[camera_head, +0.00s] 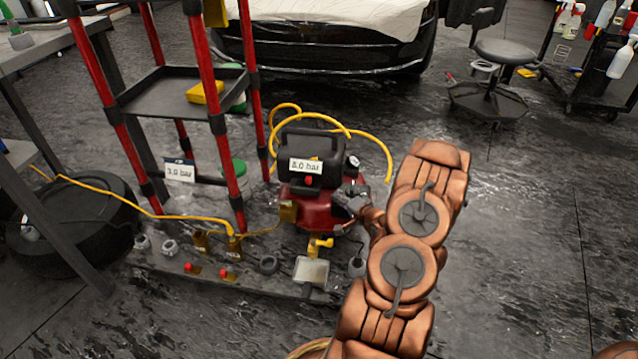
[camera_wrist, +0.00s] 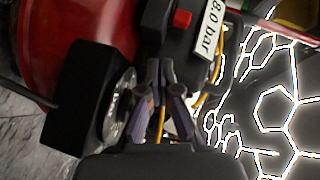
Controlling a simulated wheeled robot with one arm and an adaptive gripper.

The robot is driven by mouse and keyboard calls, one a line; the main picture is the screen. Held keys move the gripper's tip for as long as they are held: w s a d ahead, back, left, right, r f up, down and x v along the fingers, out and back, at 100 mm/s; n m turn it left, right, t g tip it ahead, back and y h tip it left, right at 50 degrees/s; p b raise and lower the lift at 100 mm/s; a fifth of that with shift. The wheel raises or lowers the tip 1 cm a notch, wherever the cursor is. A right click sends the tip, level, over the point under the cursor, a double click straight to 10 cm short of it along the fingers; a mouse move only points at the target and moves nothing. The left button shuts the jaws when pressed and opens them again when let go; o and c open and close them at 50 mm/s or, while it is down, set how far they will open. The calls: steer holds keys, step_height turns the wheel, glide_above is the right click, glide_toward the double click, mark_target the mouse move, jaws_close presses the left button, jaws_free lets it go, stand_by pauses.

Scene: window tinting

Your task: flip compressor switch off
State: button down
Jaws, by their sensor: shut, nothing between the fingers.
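The compressor (camera_head: 315,212) has a red tank and a black top, and stands on the floor board in the head view. A label reading about 8.0 bar (camera_head: 305,166) is on its black housing. A small red switch (camera_head: 308,181) sits just below that label. In the wrist view the red switch (camera_wrist: 182,19) is at the top, beside the tilted 8.0 bar label (camera_wrist: 207,30). My gripper (camera_wrist: 160,68) is shut and empty, with its fingertips a short way below the switch and apart from it in the picture. In the head view my gripper is small beside the compressor's right side, partly hidden by my arm.
A round gauge (camera_wrist: 118,108) in a black housing is close left of my fingers. A yellow hose (camera_head: 388,160) loops behind the compressor. A red-posted shelf cart (camera_head: 165,95) stands to the left. Fittings and a yellow valve (camera_head: 320,243) are in front.

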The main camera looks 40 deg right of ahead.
mark_target(319, 189)
steer(key=s+m+t, duration=0.1)
steer(key=s+m, duration=0.1)
steer(key=s+m+t, duration=0.1)
steer(key=s, duration=0.1)
steer(key=shift+d+r+t+h, duration=0.25)
steer(key=shift+d+t+h, duration=0.05)
steer(key=shift+d+h, duration=0.1)
steer(key=shift+w, duration=0.1)
steer(key=w+b, duration=0.1)
steer(key=w, duration=0.2)
steer(key=w+d+b, duration=0.1)
steer(key=w, duration=0.2)
steer(key=w+b, duration=0.1)
steer(key=w, duration=0.3)
steer(key=shift+d+f, duration=0.1)
steer(key=shift+d, duration=0.15)
steer(key=shift+w+a+b, duration=0.5)
steer(key=shift+w+a, duration=0.15)
steer(key=shift+w, duration=0.25)
steer(key=shift+w+a, duration=0.45)
steer(key=shift+w, duration=0.25)
